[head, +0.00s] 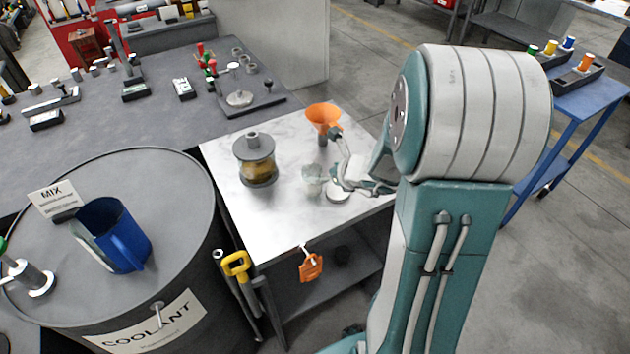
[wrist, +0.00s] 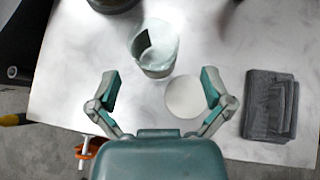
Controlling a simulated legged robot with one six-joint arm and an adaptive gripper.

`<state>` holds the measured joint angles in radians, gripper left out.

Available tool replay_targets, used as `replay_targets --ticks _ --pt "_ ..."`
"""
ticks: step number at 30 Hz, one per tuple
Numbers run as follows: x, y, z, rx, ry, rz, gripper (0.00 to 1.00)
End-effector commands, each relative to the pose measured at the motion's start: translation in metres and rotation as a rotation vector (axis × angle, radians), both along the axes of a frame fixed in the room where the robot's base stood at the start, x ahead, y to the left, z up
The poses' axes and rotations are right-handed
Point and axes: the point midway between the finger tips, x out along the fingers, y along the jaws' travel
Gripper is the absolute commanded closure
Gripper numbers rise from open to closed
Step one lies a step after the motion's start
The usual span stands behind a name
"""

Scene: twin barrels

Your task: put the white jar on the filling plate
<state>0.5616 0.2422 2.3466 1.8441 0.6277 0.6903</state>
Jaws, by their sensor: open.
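The white jar (head: 315,178) is a small, pale, translucent cup standing upright on the light-topped bench. It also shows in the wrist view (wrist: 155,50), above the fingertips, with a dark patch on its left side. A flat, round, pale disc (head: 338,196), which looks like the filling plate, lies bare just beside the jar; it shows in the wrist view too (wrist: 184,97). My gripper (wrist: 159,85) is open and empty, its fingers spread wide above the bench on either side of the disc. In the head view my gripper (head: 339,158) hangs right of the jar.
A lidded glass jar with amber contents (head: 256,170) stands left of the white jar. An orange funnel (head: 323,117) stands behind. A folded grey cloth (wrist: 270,106) lies right of the disc. A coolant barrel (head: 165,185) stands left. The bench's front is clear.

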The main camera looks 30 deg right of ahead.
Motion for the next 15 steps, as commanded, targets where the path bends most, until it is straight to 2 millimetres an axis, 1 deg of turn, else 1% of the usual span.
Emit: replay_targets --ticks 4,10,15 --pt "0.011 0.004 -0.008 -0.003 0.001 0.003 0.00" --pt "0.034 0.004 -0.026 0.000 0.002 0.004 0.00" --pt "0.042 0.004 -0.032 0.001 0.001 0.004 0.00"
